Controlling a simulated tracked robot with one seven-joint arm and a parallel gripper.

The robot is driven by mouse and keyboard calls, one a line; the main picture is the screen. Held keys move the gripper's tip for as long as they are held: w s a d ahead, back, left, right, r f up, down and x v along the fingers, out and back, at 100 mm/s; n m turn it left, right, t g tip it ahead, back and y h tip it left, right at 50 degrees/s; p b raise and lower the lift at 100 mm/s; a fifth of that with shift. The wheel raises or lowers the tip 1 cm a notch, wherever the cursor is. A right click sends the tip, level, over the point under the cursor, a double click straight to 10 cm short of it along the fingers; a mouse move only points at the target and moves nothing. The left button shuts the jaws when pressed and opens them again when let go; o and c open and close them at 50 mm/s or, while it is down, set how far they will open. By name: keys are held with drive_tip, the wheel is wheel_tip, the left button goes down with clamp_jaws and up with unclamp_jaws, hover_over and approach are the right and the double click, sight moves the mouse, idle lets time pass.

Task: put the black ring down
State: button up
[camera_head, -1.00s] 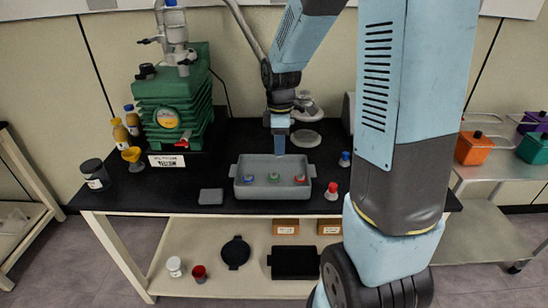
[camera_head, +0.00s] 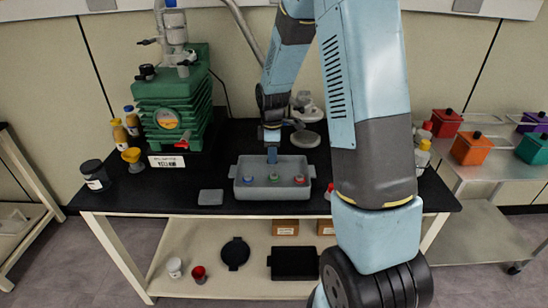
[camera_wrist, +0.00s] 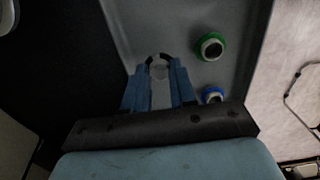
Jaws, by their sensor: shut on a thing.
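In the wrist view, my gripper (camera_wrist: 160,68) is shut on the black ring (camera_wrist: 150,58). Only a dark arc of the ring shows at the fingertips. In the head view, my gripper (camera_head: 271,157) points down over the back part of the grey tray (camera_head: 240,197); the ring is too small to make out there. I cannot tell whether the ring touches the tray. In the wrist view, the tray floor (camera_wrist: 215,95) lies beneath, with a green-ringed piece (camera_wrist: 210,46) and a blue-ringed piece (camera_wrist: 212,95) right of the fingers.
A red-ringed piece (camera_head: 299,180) also sits in the tray. A flat grey slab (camera_head: 210,197) lies left of it on the black bench (camera_head: 150,200). A green pump (camera_head: 175,100) stands back left. My arm hides part of the bench right of the tray.

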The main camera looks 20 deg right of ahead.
drive_tip(key=shift+f, duration=0.75)
drive_tip(key=o, duration=0.8)
drive_tip(key=shift+f, duration=0.1)
wheel_tip(320, 180, up, 12)
drive_tip(key=s+r+m+t, duration=0.3)
drive_tip(key=s+r+m, duration=0.3)
drive_tip(key=s+r, duration=0.65)
drive_tip(key=s+r+m+t, duration=0.1)
drive_tip(key=s+m, duration=0.1)
drive_tip(key=s, duration=0.3)
drive_tip(key=s+r+m, duration=0.2)
drive_tip(key=s+m, duration=0.1)
drive_tip(key=s, duration=0.2)
drive_tip(key=s+r+m+t, duration=0.1)
drive_tip(key=s+r+m, duration=0.1)
drive_tip(key=s, duration=0.3)
drive_tip(key=shift+s+d+m+t, duration=0.3)
drive_tip(key=shift+s+m, duration=0.1)
drive_tip(key=shift+m, duration=0.3)
